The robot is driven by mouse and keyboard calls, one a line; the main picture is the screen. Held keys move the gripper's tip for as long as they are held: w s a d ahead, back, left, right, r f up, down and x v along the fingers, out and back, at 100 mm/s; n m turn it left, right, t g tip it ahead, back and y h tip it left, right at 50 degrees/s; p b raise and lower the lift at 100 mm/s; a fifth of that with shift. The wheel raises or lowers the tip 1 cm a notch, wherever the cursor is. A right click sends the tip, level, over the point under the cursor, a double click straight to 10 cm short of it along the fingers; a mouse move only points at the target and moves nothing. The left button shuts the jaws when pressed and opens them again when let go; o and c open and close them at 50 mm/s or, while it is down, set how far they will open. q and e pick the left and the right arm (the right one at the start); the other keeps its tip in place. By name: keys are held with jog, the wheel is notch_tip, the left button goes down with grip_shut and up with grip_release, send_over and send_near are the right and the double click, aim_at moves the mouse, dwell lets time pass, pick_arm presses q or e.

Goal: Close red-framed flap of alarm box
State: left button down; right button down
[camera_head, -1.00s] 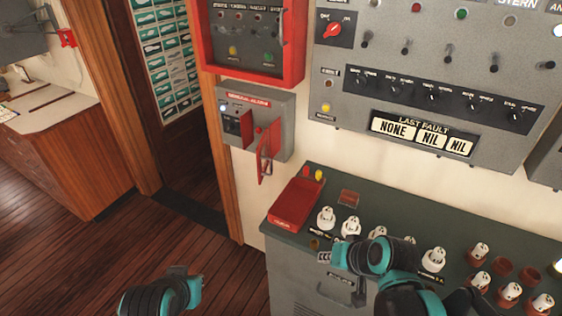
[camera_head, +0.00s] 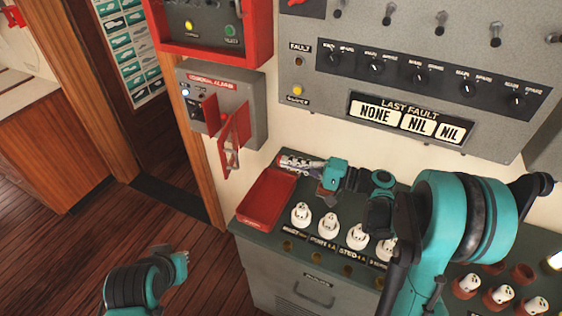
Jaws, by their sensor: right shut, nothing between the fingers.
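The grey alarm box (camera_head: 254,112), labelled "GENERAL ALARM", is on the wall left of centre. Its red-framed flap (camera_head: 231,150) stands open, jutting out from the box front and hanging below its lower edge. A dark recess and a small lit white lamp show at the box's left side. My right gripper (camera_head: 290,161) is shut and empty, pointing left above the back of the console. It is to the right of the flap and slightly lower, apart from it in the picture.
A red-framed panel (camera_head: 258,45) is just above the alarm box. A large grey fault panel (camera_head: 330,90) fills the upper right. The console (camera_head: 262,242) below carries a red tray (camera_head: 267,200) and several white knobs. A doorway and open wooden floor (camera_head: 150,228) are at left.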

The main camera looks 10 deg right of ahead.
jog(key=s+a+b+x, duration=0.1)
jog(key=s+b+x, duration=0.1)
jog(key=x, duration=0.9)
jog(key=shift+s+b, duration=0.2)
jog(key=shift+b, duration=0.15)
jog(key=shift+a, duration=0.15)
